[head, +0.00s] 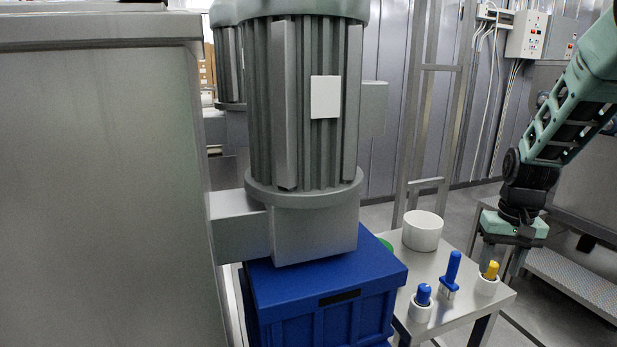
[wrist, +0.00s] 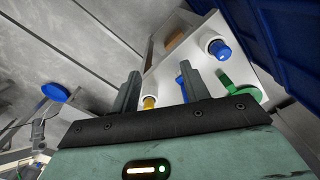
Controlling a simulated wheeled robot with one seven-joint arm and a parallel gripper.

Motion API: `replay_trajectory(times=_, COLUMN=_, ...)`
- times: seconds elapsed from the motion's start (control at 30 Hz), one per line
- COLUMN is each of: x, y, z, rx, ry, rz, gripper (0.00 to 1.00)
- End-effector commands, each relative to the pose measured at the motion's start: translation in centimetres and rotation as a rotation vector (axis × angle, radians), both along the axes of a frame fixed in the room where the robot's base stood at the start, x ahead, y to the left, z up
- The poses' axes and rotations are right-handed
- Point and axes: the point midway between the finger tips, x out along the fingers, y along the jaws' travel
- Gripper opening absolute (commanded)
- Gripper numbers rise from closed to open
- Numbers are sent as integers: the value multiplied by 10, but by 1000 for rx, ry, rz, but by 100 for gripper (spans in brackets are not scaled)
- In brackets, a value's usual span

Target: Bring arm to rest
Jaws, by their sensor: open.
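My arm (head: 572,115) reaches down from the upper right in the head view. My gripper (head: 502,262) hangs pointing down at the right side of the small metal table (head: 455,318), close to the yellow-topped white holder (head: 487,284). In the wrist view my gripper (wrist: 161,66) has its two fingers apart with nothing held between them. The yellow top (wrist: 150,102) shows near the finger bases there. I cannot tell the exact gap between the fingers and the holder.
The table also holds a white tub (head: 422,231), a blue-handled tool (head: 451,272) and a blue-topped white holder (head: 421,303). A green item (head: 386,244) is partly hidden. Blue crates (head: 325,290) and a large motor (head: 305,110) stand left. A perforated step (head: 580,285) is right.

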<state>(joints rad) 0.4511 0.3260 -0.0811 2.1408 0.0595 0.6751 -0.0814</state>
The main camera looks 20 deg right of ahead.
Motion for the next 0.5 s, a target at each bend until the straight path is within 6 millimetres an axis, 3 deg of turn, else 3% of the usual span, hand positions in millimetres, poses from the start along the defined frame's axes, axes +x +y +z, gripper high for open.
replay_trajectory(times=0.27, x=10, y=57, z=8, rx=18, ry=-12, rz=122, gripper=46)
replay_trajectory(times=0.5, x=8, y=145, z=18, rx=41, ry=-26, rz=318, gripper=46)
